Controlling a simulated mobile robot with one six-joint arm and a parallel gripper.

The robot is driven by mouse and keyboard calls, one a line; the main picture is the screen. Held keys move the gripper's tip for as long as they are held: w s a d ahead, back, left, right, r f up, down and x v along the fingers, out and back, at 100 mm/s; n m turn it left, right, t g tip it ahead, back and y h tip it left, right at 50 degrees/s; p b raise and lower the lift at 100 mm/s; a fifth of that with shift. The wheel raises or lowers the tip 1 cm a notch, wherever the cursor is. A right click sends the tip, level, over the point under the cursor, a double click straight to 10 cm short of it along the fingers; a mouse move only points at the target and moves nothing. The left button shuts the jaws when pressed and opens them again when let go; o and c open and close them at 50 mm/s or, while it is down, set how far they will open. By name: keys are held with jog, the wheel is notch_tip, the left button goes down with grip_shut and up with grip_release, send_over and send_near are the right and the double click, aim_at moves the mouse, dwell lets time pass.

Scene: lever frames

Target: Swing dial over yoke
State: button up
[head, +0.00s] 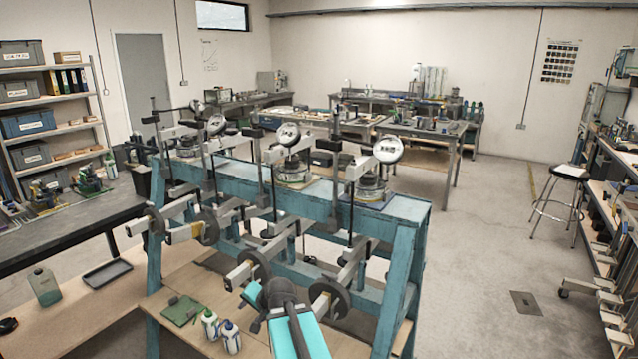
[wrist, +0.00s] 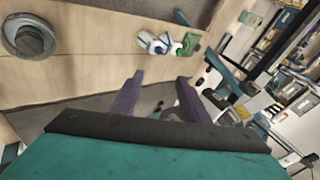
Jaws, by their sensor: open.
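Several round white-faced dials stand on posts along a blue lever frame (head: 300,196) in the head view. The nearest dial (head: 388,149) is at the right, above a round cell (head: 371,184); another dial (head: 288,134) is left of it. A pale yoke crossbar (head: 357,168) shows beside the nearest dial. I cannot tell which dial and yoke the task means, or whether either dial lines up with its yoke. My arm is low in front of the frame, well below the dials.
Lever arms with round weights (head: 330,299) project from the frame towards me. White-and-blue bottles (head: 230,336) and a green mat (head: 182,310) sit on the wooden shelf (head: 160,335). A dark bench (head: 60,228) is at left. Open floor lies to the right.

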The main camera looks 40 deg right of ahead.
jog(key=d+r+m+t+h, duration=0.2)
jog(key=d+r, duration=0.6)
jog(key=r, duration=0.4)
jog(key=m+t+h+p, duration=0.2)
jog(key=m+t+h, duration=0.3)
jog(key=m+h, duration=0.25)
send_near(324, 144)
jog(key=x, duration=0.2)
jog(key=shift+s+d+m+y, duration=0.1)
jog(key=shift+s+m+y, duration=0.15)
jog(key=shift+m+y, duration=0.1)
jog(key=shift+w, duration=0.2)
jog(key=p+x, duration=0.2)
jog(key=p, duration=0.3)
jog(key=shift+w+d, duration=0.1)
jog(key=shift+w, duration=0.05)
jog(key=p+x, duration=0.4)
jog(key=x, duration=0.7)
